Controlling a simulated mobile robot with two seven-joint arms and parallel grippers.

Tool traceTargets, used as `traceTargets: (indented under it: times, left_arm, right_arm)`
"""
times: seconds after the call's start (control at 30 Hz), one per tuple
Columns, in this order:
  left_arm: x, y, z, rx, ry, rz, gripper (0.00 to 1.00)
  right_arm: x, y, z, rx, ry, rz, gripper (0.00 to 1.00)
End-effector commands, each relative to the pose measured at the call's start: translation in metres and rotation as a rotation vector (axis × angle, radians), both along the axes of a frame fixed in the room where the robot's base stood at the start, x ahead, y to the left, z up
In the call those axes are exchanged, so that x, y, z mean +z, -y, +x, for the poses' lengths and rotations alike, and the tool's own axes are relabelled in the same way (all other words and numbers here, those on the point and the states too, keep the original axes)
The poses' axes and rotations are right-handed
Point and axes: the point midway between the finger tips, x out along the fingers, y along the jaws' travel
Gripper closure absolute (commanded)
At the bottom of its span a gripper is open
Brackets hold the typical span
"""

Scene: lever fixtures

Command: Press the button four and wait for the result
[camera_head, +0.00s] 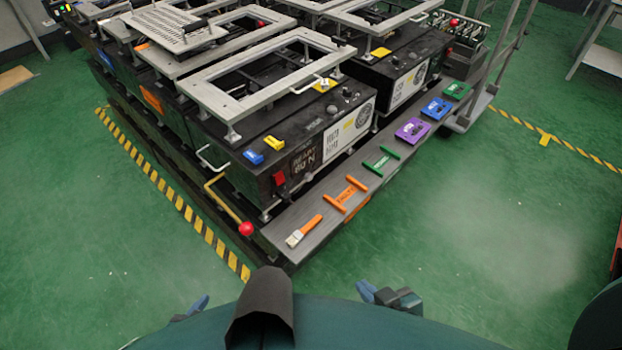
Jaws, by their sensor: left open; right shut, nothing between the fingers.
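A black machine (250,182) with grey frames on top fills the upper middle of the head view. On its near end are a blue block (253,157), a yellow block (274,143), a red switch (279,179) and small black knobs (332,109). A purple block (412,131), a blue block (440,108) and a green block (457,90) sit along the side ledge. I cannot tell which one is button four. My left gripper (192,310) is open at the bottom edge, mostly hidden. My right gripper (384,297) is shut and empty, low in the view. Both are apart from the machine.
A yellow lever (222,202) with a red ball end sticks out at the near left corner. A brush (304,231) and orange and green H-shaped pieces lie on the grey ledge (325,210). Green floor (480,240) is clear at the right. Striped tape (170,190) runs left.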

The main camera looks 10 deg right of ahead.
Motion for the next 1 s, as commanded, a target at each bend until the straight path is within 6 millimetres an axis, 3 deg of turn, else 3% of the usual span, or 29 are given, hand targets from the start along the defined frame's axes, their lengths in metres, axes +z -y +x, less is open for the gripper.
traceTargets:
  times: [0.7,1.0]
  left_arm:
    - [0.0000,-0.0001,0.0002,0.000,0.000,0.000,0.41]
    - [0.0003,-0.0001,0.0030,0.004,0.007,-0.002,0.41]
  right_arm:
    - [-0.0032,-0.0001,-0.0053,0.000,-0.013,0.000,1.00]
    - [-0.0007,-0.0001,0.0019,0.000,0.005,-0.002,1.00]
